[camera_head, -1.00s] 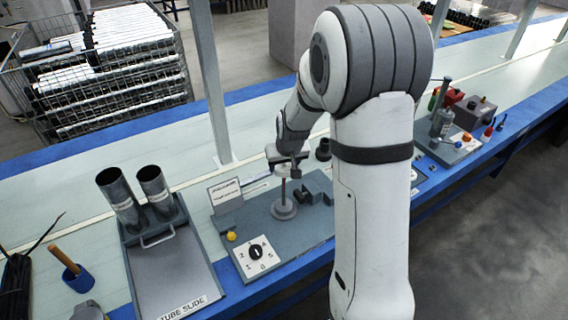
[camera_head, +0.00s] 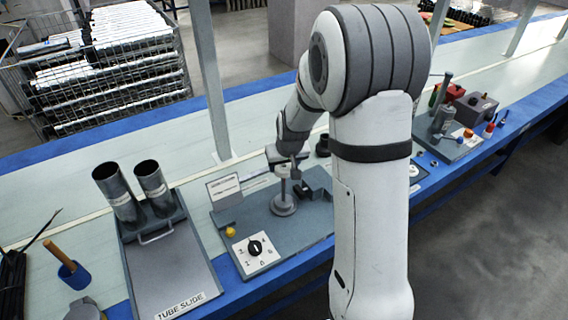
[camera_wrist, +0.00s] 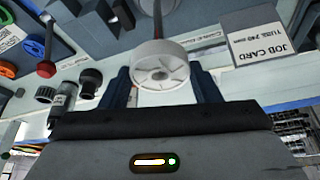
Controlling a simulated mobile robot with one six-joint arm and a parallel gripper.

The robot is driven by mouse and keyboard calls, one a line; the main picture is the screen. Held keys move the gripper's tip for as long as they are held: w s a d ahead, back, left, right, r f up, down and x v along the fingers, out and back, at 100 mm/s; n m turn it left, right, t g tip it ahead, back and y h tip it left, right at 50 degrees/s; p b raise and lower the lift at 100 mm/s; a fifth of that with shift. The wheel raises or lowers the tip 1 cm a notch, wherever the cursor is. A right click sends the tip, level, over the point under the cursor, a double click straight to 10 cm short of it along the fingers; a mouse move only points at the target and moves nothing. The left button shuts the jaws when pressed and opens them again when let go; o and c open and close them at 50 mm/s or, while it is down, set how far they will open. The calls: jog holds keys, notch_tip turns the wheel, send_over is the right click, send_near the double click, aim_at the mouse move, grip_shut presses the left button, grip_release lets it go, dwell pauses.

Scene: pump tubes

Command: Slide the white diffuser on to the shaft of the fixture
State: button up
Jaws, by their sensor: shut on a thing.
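The white diffuser (camera_wrist: 160,66) is a round, spoked disc with a hub, held between the fingers of my gripper (camera_wrist: 161,88) in the wrist view. In the head view the diffuser (camera_head: 283,171) is small and pale under my gripper (camera_head: 284,160), which stands over the fixture. The fixture's upright shaft (camera_head: 283,190) rises from a round grey base (camera_head: 283,207) below the diffuser. In the wrist view the thin shaft (camera_wrist: 157,22) meets the diffuser's far side. The diffuser hides the shaft's tip, so I cannot tell how far it is inside the bore.
A dark block (camera_head: 314,187) stands right of the shaft. A job card (camera_head: 223,187) stands to the left, with a yellow knob (camera_head: 230,231) and a numbered dial (camera_head: 255,248) in front. The tube slide (camera_head: 172,272) holds two metal tubes farther left. My arm hides part of the bench.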

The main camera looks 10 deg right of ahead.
jog(key=shift+f, duration=0.2)
jog(key=o, duration=1.1)
jog(key=shift+c, duration=0.2)
jog(key=shift+r, duration=0.1)
jog(key=v, duration=0.7)
jog(key=shift+r, duration=0.35)
jog(key=shift+s, duration=0.15)
jog(key=s+r+g+p, duration=0.1)
jog(key=s+r, duration=0.4)
jog(key=s, duration=0.7)
jog(key=s+r+g+p, duration=0.1)
jog(key=s+r+p, duration=0.2)
jog(key=s, duration=0.9)
notch_tip(320, 180, up, 3)
jog(key=shift+s+a+f, duration=0.1)
jog(key=shift+s+a, duration=0.2)
jog(key=shift+a, duration=0.1)
